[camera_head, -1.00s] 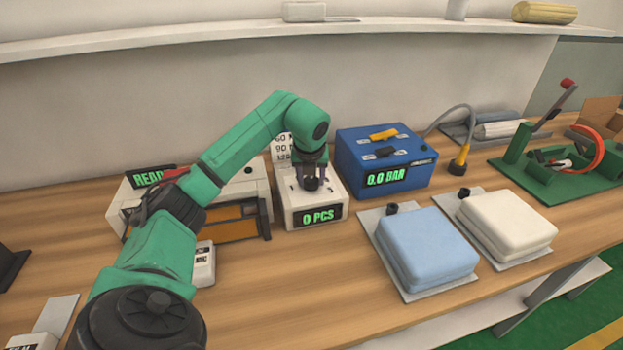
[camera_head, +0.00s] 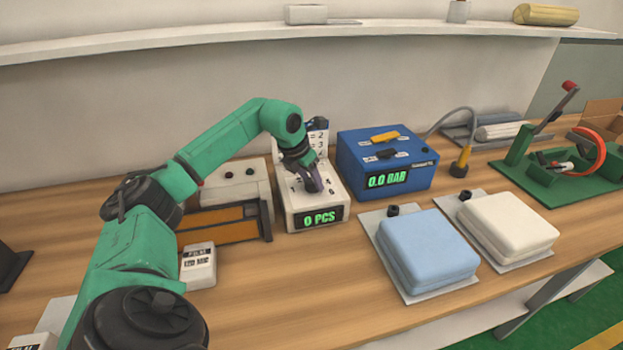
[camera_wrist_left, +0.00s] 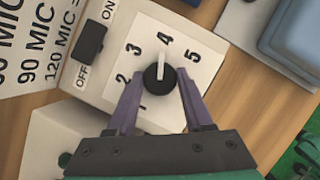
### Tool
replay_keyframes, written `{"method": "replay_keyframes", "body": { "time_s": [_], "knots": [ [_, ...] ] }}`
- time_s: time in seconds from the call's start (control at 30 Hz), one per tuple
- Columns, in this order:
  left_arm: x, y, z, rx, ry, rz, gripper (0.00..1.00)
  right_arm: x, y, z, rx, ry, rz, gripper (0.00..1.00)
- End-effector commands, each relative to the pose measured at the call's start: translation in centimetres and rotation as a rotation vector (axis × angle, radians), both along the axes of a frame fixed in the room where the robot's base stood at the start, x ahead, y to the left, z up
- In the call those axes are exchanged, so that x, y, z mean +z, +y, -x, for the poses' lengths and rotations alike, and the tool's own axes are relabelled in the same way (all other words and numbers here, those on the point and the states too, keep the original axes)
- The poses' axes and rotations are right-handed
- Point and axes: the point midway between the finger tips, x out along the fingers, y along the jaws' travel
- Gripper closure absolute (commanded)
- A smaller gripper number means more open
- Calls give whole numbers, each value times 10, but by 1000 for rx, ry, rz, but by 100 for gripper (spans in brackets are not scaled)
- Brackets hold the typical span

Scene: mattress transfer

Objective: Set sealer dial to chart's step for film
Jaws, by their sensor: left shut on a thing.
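The sealer, a white box (camera_head: 297,214) with a green "0 PCS" display, stands mid-table. In the left wrist view its black dial knob (camera_wrist_left: 160,80) has a white pointer line aimed at 4 on a scale of 1 to 5. My left gripper (camera_head: 313,183) is shut on the knob, one purple finger on each side, tilted in the head view. The chart (camera_head: 318,140) stands behind the box; the left wrist view shows its 90 MIC and 120 MIC lines, with the step values cut off. A white film card (camera_head: 198,266) lies left; its number is blurred. My right gripper is not in view.
An ON/OFF rocker switch (camera_wrist_left: 90,42) sits beside the dial. A blue box (camera_head: 385,165) reading 0.0 BAR stands right of the sealer. Blue (camera_head: 427,248) and white (camera_head: 507,226) pads lie in front right. A white machine (camera_head: 235,190) is behind my arm.

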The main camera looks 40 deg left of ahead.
Motion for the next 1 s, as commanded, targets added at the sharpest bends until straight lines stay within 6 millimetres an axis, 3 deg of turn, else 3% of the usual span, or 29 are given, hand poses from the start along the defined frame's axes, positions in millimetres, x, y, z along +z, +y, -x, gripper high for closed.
{"method": "replay_keyframes", "body": {
  "time_s": [0.5, 0.53, 0.6, 1.0],
  "knots": [
    [1, 1, 0, -25, -2, 0, 100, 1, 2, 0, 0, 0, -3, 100],
    [1, 1, 0, -25, -2, 0, 45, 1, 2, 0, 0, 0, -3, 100],
    [1, 1, 0, -25, -2, 0, 19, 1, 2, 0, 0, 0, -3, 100],
    [7, 1, 2, -24, -3, -1, 19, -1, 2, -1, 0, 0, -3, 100]
  ]
}}
